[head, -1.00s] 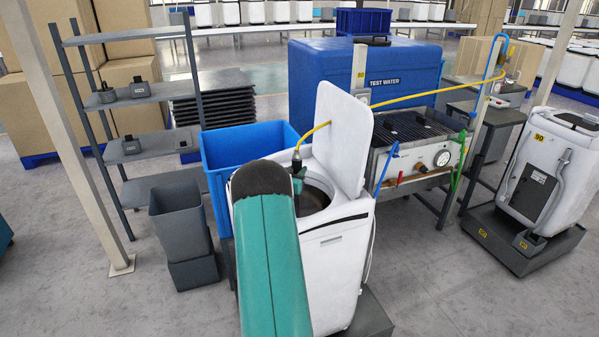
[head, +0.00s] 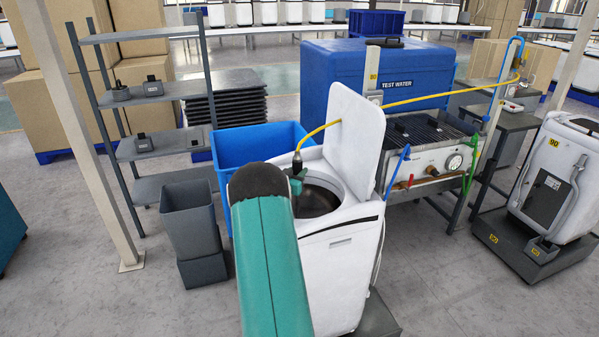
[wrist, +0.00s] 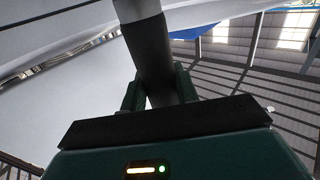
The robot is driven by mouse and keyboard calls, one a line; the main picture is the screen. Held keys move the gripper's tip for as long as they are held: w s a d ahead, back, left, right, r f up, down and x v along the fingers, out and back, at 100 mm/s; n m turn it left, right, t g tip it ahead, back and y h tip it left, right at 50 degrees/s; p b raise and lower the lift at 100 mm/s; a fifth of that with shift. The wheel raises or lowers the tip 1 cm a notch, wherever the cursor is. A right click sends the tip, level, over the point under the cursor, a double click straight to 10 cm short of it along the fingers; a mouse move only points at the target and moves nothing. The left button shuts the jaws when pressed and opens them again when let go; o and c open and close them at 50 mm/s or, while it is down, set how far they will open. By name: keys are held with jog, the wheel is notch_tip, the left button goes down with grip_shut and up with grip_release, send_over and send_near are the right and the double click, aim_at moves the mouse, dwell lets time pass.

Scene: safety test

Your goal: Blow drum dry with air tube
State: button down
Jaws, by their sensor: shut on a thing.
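A white top-loading washer (head: 345,262) stands open in front of me, its lid (head: 356,135) raised. Its dark drum (head: 318,200) shows through the round top opening, partly hidden by my arm. The air tube is a yellow hose (head: 400,101) running from the blue pipe at right past the lid to a black end piece (head: 297,163). My gripper (head: 297,184) is shut on that end piece above the left side of the opening. In the wrist view my green fingers (wrist: 160,92) clasp the black end piece (wrist: 150,45). The tube's outlet is hidden.
A blue bin (head: 255,147) stands behind left of the washer, with grey bins (head: 190,220) and a shelf (head: 150,92) further left. A test bench (head: 430,160) and blue test water tank (head: 330,80) stand behind. Another washer (head: 550,180) is at right.

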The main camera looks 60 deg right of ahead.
jog(key=shift+w+a, duration=0.2)
jog(key=shift+a, duration=0.5)
jog(key=shift+w+a, duration=0.2)
jog(key=shift+a, duration=0.5)
jog(key=shift+s+a+f, duration=0.2)
jog(key=shift+s+a, duration=1.2)
jog(key=shift+a, duration=0.15)
jog(key=shift+s+d+r, duration=0.1)
jog(key=shift+s+d, duration=0.1)
jog(key=shift+d, duration=0.5)
jog(key=shift+s+d+r, duration=0.1)
jog(key=shift+s+d, duration=0.05)
jog(key=shift+d, duration=0.5)
jog(key=shift+s+d+r, duration=0.1)
jog(key=shift+s+d, duration=0.1)
jog(key=shift+d, duration=0.5)
notch_tip(320, 180, up, 22)
dwell(0.5)
